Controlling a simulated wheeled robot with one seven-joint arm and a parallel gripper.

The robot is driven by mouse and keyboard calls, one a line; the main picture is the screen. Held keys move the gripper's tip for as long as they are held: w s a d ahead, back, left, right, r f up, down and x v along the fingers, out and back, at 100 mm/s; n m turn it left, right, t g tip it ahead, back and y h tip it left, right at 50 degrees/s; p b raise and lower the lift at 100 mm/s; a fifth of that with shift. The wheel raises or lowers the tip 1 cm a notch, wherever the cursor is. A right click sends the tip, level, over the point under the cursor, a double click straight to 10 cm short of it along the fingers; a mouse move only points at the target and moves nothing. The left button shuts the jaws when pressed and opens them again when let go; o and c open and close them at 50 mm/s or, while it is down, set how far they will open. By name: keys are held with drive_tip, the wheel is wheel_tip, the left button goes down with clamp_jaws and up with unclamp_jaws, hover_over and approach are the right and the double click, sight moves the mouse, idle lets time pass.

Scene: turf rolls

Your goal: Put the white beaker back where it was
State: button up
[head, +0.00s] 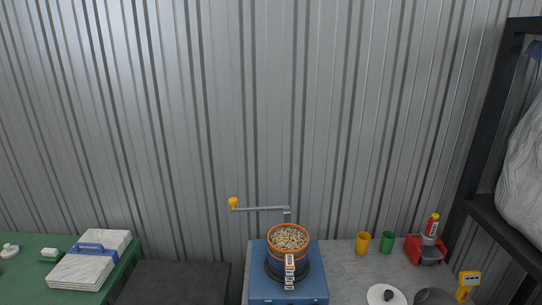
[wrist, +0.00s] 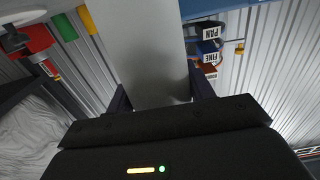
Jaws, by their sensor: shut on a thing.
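In the wrist view my gripper (wrist: 160,92) is shut on the white beaker (wrist: 150,45), which shows as a pale grey-white wall between the two dark fingers. Its far end runs out of the top of the picture, so its rim and contents are hidden. I do not see the gripper or the white beaker in the head view. A yellow beaker (head: 362,243) and a green beaker (head: 387,242) stand side by side on the grey worktop (head: 345,285). They also show at the upper left of the wrist view, yellow (wrist: 87,19) and green (wrist: 64,27).
A sieve stack (head: 289,262) filled with pale grains stands on a blue base (head: 290,297) beside a crank arm (head: 262,208). A red holder (head: 411,252), a white lid (head: 375,295) and a yellow meter (head: 469,280) are at the right. A black shelf frame (head: 480,150) bounds that side.

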drive_tip(key=shift+s+d+f, duration=0.1)
drive_tip(key=shift+s+f, duration=0.1)
drive_tip(key=shift+f, duration=0.3)
drive_tip(key=s+f, duration=0.3)
drive_tip(key=shift+f, duration=0.3)
drive_tip(key=shift+s+f, duration=0.4)
drive_tip(key=shift+s, duration=0.1)
drive_tip(key=shift+a+f, duration=0.1)
drive_tip(key=shift+a, duration=0.1)
drive_tip(key=shift+w+d, duration=0.15)
drive_tip(key=shift+w, duration=0.05)
drive_tip(key=shift+s+d, duration=0.1)
drive_tip(key=shift+s, duration=0.1)
drive_tip(key=shift+a, duration=0.2)
